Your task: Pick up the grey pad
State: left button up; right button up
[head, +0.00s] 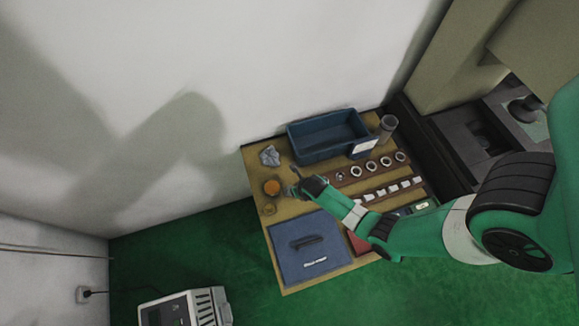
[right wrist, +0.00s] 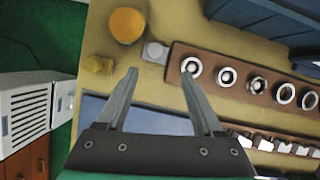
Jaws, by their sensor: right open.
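The grey pad (right wrist: 155,52) is a small, light grey square lying on the wooden board, between an orange round thing and the ring rack in the right wrist view. My right gripper (right wrist: 159,74) is open, with its fingertips just short of the pad in that picture and nothing between them. How high the tips are above the board I cannot tell. In the head view my right gripper (head: 297,181) hangs over the board's left part, and I cannot make out the pad clearly there. My left gripper is not in view.
The orange round thing (right wrist: 127,25) and a small yellow piece (right wrist: 97,65) stand close by. A brown rack (right wrist: 213,87) holds several metal rings. A blue bin (head: 300,148), a crumpled grey cloth (head: 270,156) and a blue mat (head: 285,262) are also on the board.

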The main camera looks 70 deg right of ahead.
jog(key=b+x, duration=0.2)
jog(key=x, duration=0.2)
jog(key=shift+a+f+b, duration=0.1)
jog(key=shift+b, duration=0.25)
jog(key=shift+w+f, duration=0.15)
jog(key=b+x, duration=0.5)
jog(key=shift+w+a, duration=0.1)
jog(key=shift+w, duration=0.3)
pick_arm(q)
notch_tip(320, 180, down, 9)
pick_arm(e)
grip_shut()
